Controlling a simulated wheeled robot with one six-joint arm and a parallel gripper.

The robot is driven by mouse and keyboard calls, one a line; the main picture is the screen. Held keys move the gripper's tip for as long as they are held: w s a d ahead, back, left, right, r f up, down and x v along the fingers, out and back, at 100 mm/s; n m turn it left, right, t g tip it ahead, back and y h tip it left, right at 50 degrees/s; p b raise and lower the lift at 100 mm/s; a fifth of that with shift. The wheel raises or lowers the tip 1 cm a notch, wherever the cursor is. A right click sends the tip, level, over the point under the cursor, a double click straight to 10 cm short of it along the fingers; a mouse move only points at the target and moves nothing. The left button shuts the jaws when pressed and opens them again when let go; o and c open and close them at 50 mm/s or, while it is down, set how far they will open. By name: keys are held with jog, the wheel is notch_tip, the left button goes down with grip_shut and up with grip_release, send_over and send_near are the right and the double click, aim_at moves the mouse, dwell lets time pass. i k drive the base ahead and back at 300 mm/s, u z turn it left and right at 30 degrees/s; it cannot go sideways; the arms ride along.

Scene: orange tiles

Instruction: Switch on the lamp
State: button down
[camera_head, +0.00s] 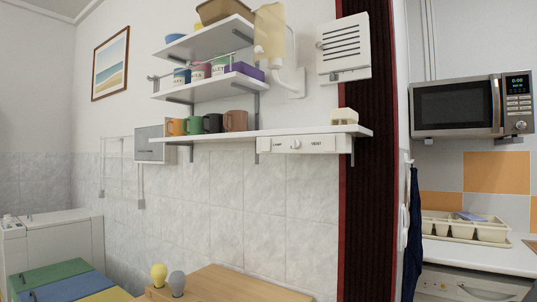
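A wall lamp (270,35) with a cream shade and a white curved arm is fixed to the wall right of the upper shelves. I cannot tell for sure whether it is lit; no clear glow shows. A white control panel (304,145) hangs under the long lower shelf. It has a small knob (296,144) near its middle, with a label that seems to read LAMP on its left and VENT on its right. The knob's exact setting is too small to tell. My gripper is not in view.
The long shelf (280,132) carries several mugs. A louvred vent (343,48) is on the wall above. The tiled wall under the panel is clear.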

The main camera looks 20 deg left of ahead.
aim_at(266, 142)
jog(key=u, duration=0.95)
